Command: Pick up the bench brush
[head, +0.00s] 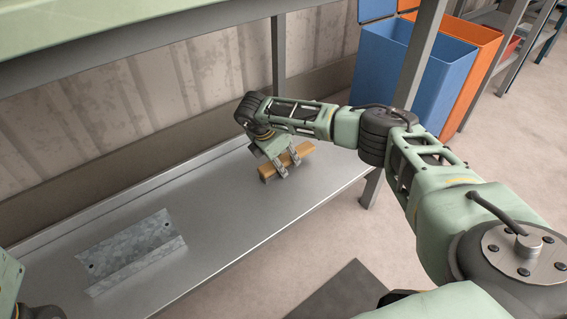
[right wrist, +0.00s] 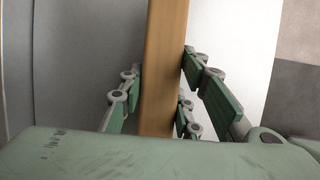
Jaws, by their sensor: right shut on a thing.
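The bench brush (head: 299,153) shows in the head view as a tan wooden bar on the metal shelf (head: 225,215). My right gripper (head: 282,170) is over it from above, with its fingers on either side of the bar. In the right wrist view the brush's wooden bar (right wrist: 163,60) runs upright between the fingers of my right gripper (right wrist: 160,95), which is shut on it. No bristles can be made out. I cannot tell whether the brush still touches the shelf. Of my left arm only a part shows at the lower left edge; its gripper is not in view.
A bent galvanized metal piece (head: 135,250) lies on the shelf to the left. A grey post (head: 417,55) stands at the shelf's right end. Behind it are a blue bin (head: 390,70) and an orange bin (head: 478,65). The shelf between metal piece and brush is clear.

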